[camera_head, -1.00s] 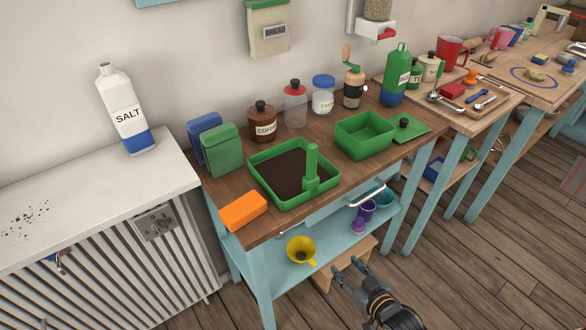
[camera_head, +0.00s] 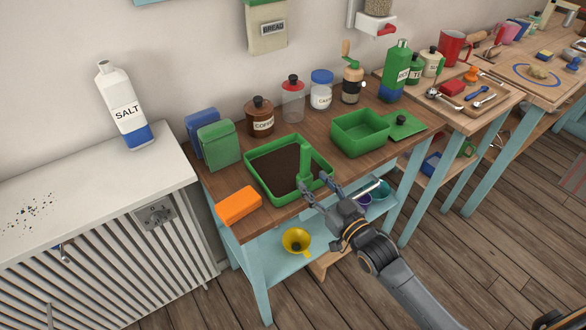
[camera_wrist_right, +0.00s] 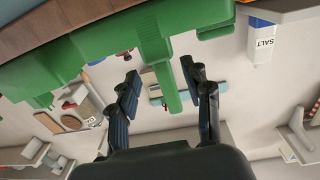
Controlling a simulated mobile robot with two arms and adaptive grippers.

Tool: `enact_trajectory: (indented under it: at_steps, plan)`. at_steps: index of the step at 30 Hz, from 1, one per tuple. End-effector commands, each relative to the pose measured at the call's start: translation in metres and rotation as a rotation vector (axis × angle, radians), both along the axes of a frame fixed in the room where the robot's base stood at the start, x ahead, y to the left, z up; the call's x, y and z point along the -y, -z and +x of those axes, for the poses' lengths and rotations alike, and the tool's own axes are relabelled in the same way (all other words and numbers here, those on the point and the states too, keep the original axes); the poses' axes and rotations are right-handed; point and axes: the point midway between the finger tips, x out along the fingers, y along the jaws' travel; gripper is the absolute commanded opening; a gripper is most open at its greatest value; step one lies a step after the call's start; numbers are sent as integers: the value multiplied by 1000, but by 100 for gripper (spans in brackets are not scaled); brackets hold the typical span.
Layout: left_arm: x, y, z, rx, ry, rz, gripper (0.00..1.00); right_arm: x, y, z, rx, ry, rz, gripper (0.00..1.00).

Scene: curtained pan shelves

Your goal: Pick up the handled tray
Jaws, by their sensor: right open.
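The handled tray (camera_head: 262,193) is green with a dark brown inside and an upright green handle (camera_head: 305,162) at its front right side. It stands on the wooden worktop near the front edge. My right gripper (camera_head: 316,185) is open and empty, at the tray's front right corner, close to the handle's base. In the right wrist view the handle (camera_wrist_right: 155,40) shows between the two spread fingers (camera_wrist_right: 160,80), with the green tray wall (camera_wrist_right: 70,62) along the top left. I cannot tell whether a finger touches it.
An orange block (camera_head: 238,205) lies left of the tray. A green open box (camera_head: 362,134) stands to its right. A coffee jar (camera_head: 260,118) and other containers line the back.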

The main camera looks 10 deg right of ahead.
Motion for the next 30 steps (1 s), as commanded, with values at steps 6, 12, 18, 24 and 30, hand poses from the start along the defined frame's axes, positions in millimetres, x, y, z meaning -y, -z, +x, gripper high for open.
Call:
enact_trajectory:
  at_steps: [6, 12, 18, 24, 30]
  plan:
    - [3, -12, 1, 1, 2, -4, 40, -7, -8, 20, 2, 0, 1, 49]
    - [6, -20, 2, 4, 2, -7, 40, -15, -6, 45, 0, 0, 0, 49]
    - [6, -20, 3, 5, 2, -7, 40, -17, -5, 52, -1, 0, 0, 49]
    - [5, -20, 3, 5, 2, -7, 40, -17, -5, 51, 0, 0, 0, 37]
    - [5, -20, 2, 5, 1, -6, 40, -17, -5, 51, -1, 0, 0, 0]
